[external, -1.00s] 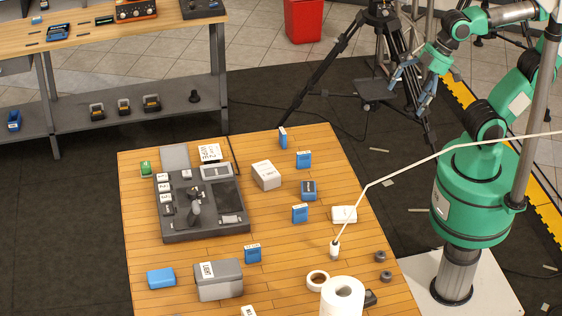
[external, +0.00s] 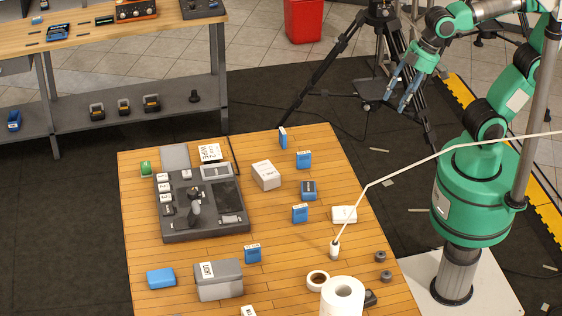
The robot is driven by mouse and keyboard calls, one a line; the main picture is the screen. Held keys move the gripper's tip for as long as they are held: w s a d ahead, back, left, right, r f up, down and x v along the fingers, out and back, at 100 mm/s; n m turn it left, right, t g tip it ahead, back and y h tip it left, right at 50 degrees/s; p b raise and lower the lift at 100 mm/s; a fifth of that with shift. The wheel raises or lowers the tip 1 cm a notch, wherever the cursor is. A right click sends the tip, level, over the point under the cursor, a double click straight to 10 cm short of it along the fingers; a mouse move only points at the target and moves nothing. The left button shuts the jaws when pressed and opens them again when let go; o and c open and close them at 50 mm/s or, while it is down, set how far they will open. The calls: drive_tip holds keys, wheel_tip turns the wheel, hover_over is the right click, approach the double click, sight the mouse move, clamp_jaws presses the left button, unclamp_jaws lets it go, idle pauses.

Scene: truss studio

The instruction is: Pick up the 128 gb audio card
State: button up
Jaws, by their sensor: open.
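Several small blue cards with pale labels are on the wooden table (external: 290,245). One blue card (external: 283,138) stands near the back edge, another blue card (external: 304,160) is just in front of it, and another (external: 300,213) is near the middle. A further blue card (external: 253,254) is near the grey case. Their labels are too small to read, so I cannot tell which is the 128 gb audio card. My gripper (external: 404,97) is open and empty, in the air beyond the table's back right corner, fingers pointing down.
A dark control panel (external: 228,222) fills the table's left part. A blue-grey box (external: 309,190), white box (external: 266,175), grey case (external: 219,280) and paper roll (external: 343,298) also stand there. A white cable hangs over the right side. A tripod (external: 320,92) stands behind my gripper.

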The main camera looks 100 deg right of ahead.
drive_tip(key=w+a+f+g+p, duration=0.15)
drive_tip(key=w+f, duration=0.45)
drive_tip(key=w, duration=0.6)
drive_tip(key=w+a+f+g+p, duration=0.15)
drive_tip(key=w+f, duration=0.35)
drive_tip(key=w, duration=0.8)
drive_tip(key=w+f+g, duration=0.1)
drive_tip(key=w+f, duration=0.2)
drive_tip(key=f, duration=0.2)
drive_tip(key=w+f+n+g, duration=0.1)
drive_tip(key=w+f, duration=0.2)
drive_tip(key=f, duration=0.2)
drive_tip(key=shift+w+a+f, duration=0.15)
drive_tip(key=shift+w+f, duration=0.1)
drive_tip(key=shift+f, duration=0.15)
hover_over(300, 214)
drive_tip(key=d, duration=0.2)
drive_tip(key=shift+a+f, duration=0.15)
drive_tip(key=shift+f, duration=4.15)
